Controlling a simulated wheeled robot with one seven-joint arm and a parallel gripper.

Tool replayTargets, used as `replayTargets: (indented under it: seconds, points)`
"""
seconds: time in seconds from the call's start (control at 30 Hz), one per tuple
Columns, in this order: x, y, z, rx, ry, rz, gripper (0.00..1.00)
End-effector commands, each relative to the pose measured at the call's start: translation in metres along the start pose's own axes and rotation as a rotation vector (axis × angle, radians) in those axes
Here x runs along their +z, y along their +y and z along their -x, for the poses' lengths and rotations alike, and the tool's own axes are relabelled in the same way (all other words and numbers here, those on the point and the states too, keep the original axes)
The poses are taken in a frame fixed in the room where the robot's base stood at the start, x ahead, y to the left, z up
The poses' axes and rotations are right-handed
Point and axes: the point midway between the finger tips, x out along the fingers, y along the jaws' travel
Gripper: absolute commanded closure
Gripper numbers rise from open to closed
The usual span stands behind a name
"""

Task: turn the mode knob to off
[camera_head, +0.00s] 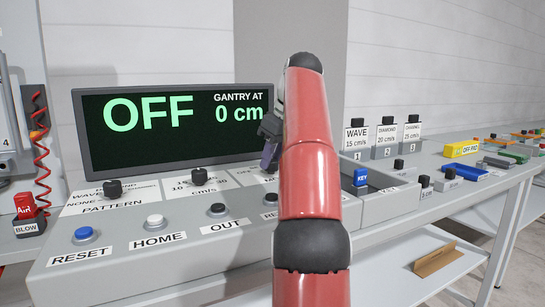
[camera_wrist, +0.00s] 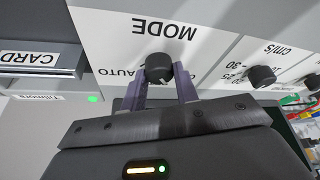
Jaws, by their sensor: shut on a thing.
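The black round mode knob (camera_wrist: 158,67) sits on a white panel beside the printed word MODE, upside down in the wrist view. The word AUTO shows to the left of it. The knob's pointer cannot be made out. In the head view my gripper (camera_head: 270,142) is partly behind my red arm, and the mode knob is hidden there.
A pattern knob (camera_head: 114,188) and a cm/s knob (camera_head: 199,175) stand below the display. Blue RESET (camera_head: 83,234), white HOME (camera_head: 155,221) and black OUT (camera_head: 217,209) buttons line the front. A blue key (camera_head: 360,177) and labelled blocks (camera_head: 384,137) are to the right.

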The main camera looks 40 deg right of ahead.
Motion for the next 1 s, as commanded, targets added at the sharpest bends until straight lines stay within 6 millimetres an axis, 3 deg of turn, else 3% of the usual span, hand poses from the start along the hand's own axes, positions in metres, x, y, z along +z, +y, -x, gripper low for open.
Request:
replayTargets:
  seconds: [0.3,0.8,0.83,1.0]
  points:
    - [0.0002,0.0007,0.0002,-0.037,-0.001,0.092,0.93]
    - [0.0002,0.0007,0.0001,-0.043,-0.001,0.104,0.93]
    - [0.0003,0.0007,0.0001,-0.043,-0.001,0.104,0.66]
    - [0.0002,0.0007,0.0000,-0.043,-0.001,0.104,0.48]
